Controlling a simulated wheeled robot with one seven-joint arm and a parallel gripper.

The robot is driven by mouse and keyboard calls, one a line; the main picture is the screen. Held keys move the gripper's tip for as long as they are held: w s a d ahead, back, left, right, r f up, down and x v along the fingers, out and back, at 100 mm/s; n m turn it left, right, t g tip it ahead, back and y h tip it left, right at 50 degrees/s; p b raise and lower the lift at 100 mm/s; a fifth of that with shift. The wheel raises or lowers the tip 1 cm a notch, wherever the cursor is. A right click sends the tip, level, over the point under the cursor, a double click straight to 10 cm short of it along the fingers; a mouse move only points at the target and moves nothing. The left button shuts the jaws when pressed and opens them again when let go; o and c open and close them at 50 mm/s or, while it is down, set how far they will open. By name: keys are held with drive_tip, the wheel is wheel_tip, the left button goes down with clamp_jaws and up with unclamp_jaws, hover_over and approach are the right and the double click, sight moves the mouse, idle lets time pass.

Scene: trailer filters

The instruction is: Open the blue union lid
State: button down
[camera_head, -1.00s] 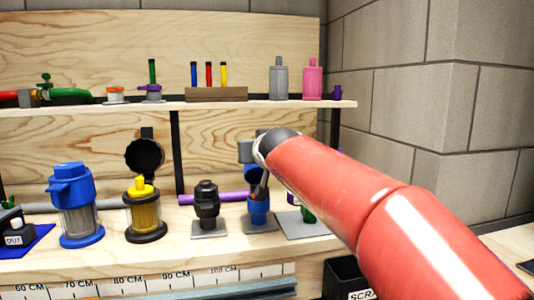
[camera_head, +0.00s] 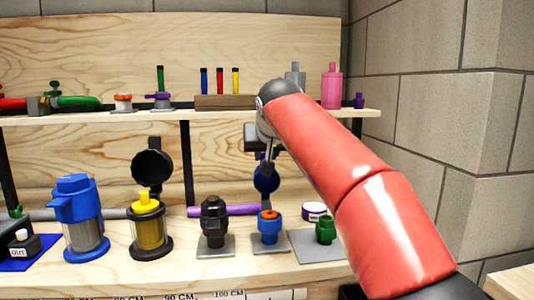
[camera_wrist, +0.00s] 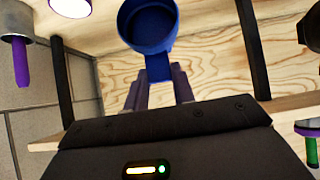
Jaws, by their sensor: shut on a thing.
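The blue union (camera_head: 270,237) stands on a small grey plate on the lower shelf, with an orange part showing in its top. Its round blue lid (camera_head: 266,180) is raised above and behind the body, turned up on edge. In the wrist view the lid (camera_wrist: 148,28) looks like a hollow blue cup with a tab. My gripper (camera_wrist: 160,88) is shut on that tab. In the head view my gripper (camera_head: 267,160) is partly hidden behind my arm. I cannot tell whether a hinge joins lid and body.
A black fitting (camera_head: 214,225) stands just left of the union. A green fitting (camera_head: 325,230) and a white-and-purple round piece (camera_head: 314,211) are to the right. A purple tube (camera_head: 225,210) lies behind. The upper shelf (camera_head: 130,114) runs above, close to my gripper.

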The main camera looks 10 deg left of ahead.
drive_tip(key=shift+r, duration=0.25)
drive_tip(key=c, duration=1.4)
unclamp_jaws()
drive_tip(key=shift+o, duration=1.2)
drive_tip(key=shift+f, duration=0.15)
drive_tip(key=v, duration=0.7)
drive_tip(key=shift+s+r, duration=0.2)
drive_tip(key=shift+s, duration=0.15)
drive_tip(key=shift+d, duration=0.1)
